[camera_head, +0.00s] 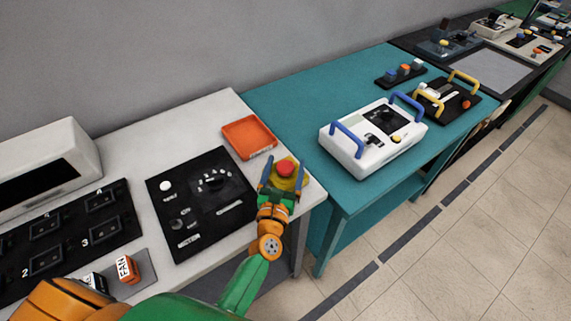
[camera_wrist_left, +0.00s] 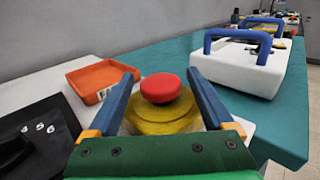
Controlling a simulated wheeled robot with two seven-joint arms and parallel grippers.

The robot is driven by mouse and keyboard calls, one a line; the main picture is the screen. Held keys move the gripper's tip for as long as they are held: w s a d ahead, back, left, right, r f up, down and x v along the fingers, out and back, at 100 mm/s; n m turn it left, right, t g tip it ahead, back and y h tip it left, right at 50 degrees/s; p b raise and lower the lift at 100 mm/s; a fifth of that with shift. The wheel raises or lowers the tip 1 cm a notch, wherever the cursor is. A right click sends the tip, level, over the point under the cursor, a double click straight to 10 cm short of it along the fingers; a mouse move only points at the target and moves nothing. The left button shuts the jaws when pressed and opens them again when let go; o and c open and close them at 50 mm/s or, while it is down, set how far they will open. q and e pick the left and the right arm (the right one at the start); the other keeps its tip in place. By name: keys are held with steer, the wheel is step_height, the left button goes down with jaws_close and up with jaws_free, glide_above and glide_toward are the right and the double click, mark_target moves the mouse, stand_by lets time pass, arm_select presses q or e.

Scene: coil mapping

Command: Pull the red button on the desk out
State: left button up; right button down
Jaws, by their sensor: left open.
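The red button (camera_head: 286,167) sits on a round yellow base at the right end of the white desk (camera_head: 222,109). In the left wrist view the red button (camera_wrist_left: 161,86) is a domed cap on top of the yellow base (camera_wrist_left: 163,118). My left gripper (camera_head: 281,161) is open, with its two blue fingers on either side of the button. In the wrist view the fingers (camera_wrist_left: 161,78) show gaps to the red cap on both sides. My right gripper is not in view.
An orange tray (camera_head: 249,136) lies just behind the button. A black panel (camera_head: 201,203) with switches is left of it. A white box with blue handles (camera_head: 373,134) stands on the teal table (camera_head: 300,89) to the right.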

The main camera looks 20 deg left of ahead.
arm_select(q)
steer(key=shift+w, duration=0.15)
steer(key=shift+s+r, duration=0.1)
steer(key=shift+s, duration=0.15)
steer(key=shift+c, duration=0.9)
steer(key=c, duration=0.4)
jaws_close()
steer(key=shift+r+p, duration=0.8)
steer(key=shift+r, duration=0.3)
steer(key=shift+o, duration=1.7)
jaws_free()
steer(key=shift+o, duration=1.2)
steer(key=shift+w+f, duration=0.1)
steer(key=shift+f, duration=0.05)
